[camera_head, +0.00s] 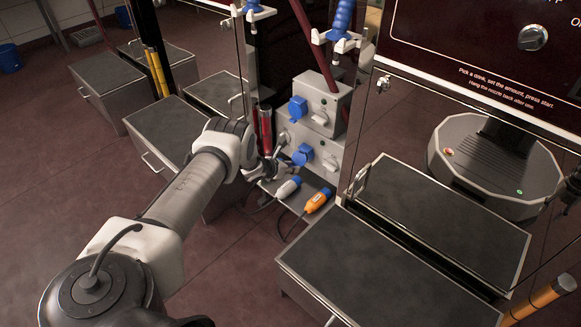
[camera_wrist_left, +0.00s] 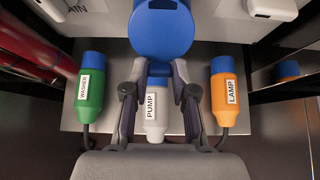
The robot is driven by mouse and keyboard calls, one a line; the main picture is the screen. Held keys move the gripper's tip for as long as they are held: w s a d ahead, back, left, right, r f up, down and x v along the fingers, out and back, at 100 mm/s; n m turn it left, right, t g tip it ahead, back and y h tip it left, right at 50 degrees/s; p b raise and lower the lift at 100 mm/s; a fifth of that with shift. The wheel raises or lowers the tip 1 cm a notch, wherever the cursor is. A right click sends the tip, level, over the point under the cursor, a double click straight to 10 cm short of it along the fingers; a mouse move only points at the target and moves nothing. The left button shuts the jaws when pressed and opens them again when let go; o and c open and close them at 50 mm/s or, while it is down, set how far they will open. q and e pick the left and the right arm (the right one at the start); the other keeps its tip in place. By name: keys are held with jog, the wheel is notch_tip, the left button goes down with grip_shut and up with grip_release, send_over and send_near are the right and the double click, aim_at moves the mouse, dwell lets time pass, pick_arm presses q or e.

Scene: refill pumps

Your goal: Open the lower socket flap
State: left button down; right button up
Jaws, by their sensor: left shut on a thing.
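The lower socket flap (camera_head: 302,155) is a blue cover on the lower grey socket box in the head view. In the left wrist view the blue flap (camera_wrist_left: 162,32) fills the top middle, with its lower edge between my fingers. My left gripper (camera_head: 283,160) is at the flap; in the left wrist view its two fingers (camera_wrist_left: 160,72) are closed in on the flap's lower edge from both sides. How far the flap is lifted I cannot tell, and the socket behind it is hidden.
An upper blue flap (camera_head: 298,108) sits above. Below lie a white PUMP plug (camera_wrist_left: 154,122), a green WASHER plug (camera_wrist_left: 90,92) and an orange LAMP plug (camera_wrist_left: 225,92). Dark-topped grey boxes (camera_head: 440,205) flank the spot.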

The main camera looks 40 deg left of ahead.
pick_arm(q)
jog(key=c, duration=0.9)
grip_release()
jog(key=v, duration=0.7)
jog(key=shift+s+r, duration=0.1)
jog(key=shift+s, duration=0.1)
